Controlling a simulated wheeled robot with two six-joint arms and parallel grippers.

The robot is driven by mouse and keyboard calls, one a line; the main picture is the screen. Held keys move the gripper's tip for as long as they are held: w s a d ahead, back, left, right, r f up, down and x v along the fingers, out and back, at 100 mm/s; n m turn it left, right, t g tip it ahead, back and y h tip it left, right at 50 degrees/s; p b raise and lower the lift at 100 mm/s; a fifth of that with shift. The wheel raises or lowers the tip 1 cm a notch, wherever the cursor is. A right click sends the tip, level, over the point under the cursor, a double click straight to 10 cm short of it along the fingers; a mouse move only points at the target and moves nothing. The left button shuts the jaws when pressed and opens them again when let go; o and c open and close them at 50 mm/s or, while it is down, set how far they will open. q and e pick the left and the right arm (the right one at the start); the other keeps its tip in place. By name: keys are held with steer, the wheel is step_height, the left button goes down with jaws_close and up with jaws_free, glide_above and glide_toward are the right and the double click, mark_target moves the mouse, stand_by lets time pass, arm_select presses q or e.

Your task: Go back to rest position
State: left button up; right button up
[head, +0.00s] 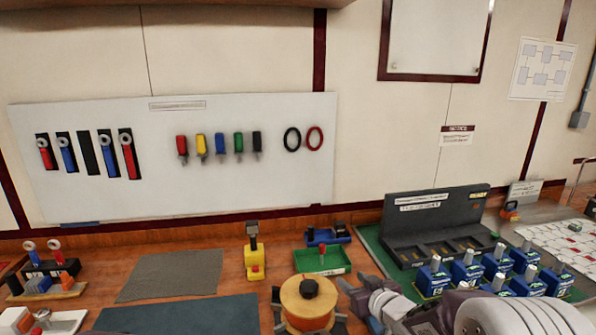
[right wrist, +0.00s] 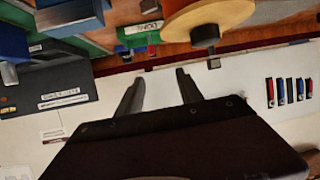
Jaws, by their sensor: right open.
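My right gripper (head: 359,303) comes in from the right at the bottom of the head view, just right of an orange spool (head: 305,305) with a dark knob on top. In the right wrist view the two fingers of this gripper (right wrist: 160,90) are spread apart with nothing between them. The spool (right wrist: 208,17) shows beyond them at the top of that view. My left gripper is in neither view.
Several blue breakers (head: 467,271) stand on the green mat by a dark sloped rack (head: 430,225). A green tray (head: 322,262) and a yellow tool (head: 254,258) stand behind the spool. Grey (head: 172,274) and dark teal (head: 180,316) mats lie bare at left. A white tool board (head: 220,190) hangs behind.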

steer(key=s+d+f+m+g+h, duration=0.1)
steer(key=s+f+g, duration=0.3)
steer(key=s, duration=0.5)
steer(key=s+d+f+m+g+h, duration=0.1)
steer(key=s+f+g, duration=0.3)
steer(key=s, duration=0.5)
steer(key=s+d+f+m+g+h, duration=0.1)
steer(key=s+f+g, duration=0.2)
steer(key=s, duration=0.6)
step_height(320, 180, down, 2)
steer(key=shift+s+d+f+m+g+h, duration=0.15)
steer(key=shift+d+f+m+g+h, duration=0.05)
steer(key=shift+d+m+g+h, duration=0.2)
